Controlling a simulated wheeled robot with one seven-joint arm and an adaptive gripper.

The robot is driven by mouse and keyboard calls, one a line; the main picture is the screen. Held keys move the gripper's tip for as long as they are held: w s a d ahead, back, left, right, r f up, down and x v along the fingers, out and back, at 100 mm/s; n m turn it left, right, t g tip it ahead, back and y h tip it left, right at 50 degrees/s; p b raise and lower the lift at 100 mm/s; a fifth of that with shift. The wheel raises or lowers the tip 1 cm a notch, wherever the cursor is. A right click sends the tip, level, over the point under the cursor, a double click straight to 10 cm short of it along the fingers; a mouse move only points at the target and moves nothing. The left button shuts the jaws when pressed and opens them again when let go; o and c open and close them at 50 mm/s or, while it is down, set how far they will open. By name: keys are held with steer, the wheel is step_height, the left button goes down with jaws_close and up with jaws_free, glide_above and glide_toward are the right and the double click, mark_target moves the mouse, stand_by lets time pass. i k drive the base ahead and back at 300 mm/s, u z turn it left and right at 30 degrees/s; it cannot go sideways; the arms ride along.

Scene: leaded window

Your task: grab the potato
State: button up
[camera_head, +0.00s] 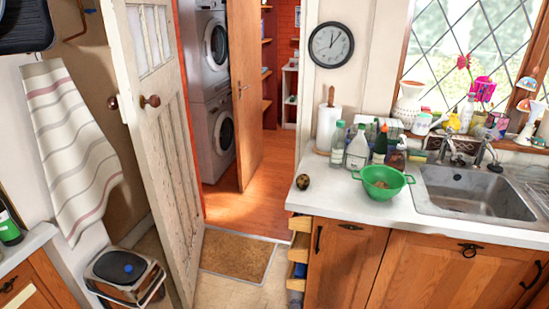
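A small, roundish, dark brown object with lighter patches (303,182), which looks like the potato, sits on the white counter (340,198) near its left end. It stands apart from the green colander (385,190) to its right, with bare counter between them. Something small and brownish shows inside the colander, too small to make out. My gripper is not in view, and no part of my arm shows.
Several bottles (357,148) and a paper towel roll (328,122) stand behind the potato. A steel sink (475,190) is to the right. An open white door (155,130) and a doormat (237,257) lie to the left. Floor in front of the cabinets is partly visible.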

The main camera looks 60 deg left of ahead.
mark_target(303, 181)
steer(key=k, duration=0.25)
steer(key=u, duration=1.8)
steer(key=i, duration=0.2)
steer(key=u, duration=0.05)
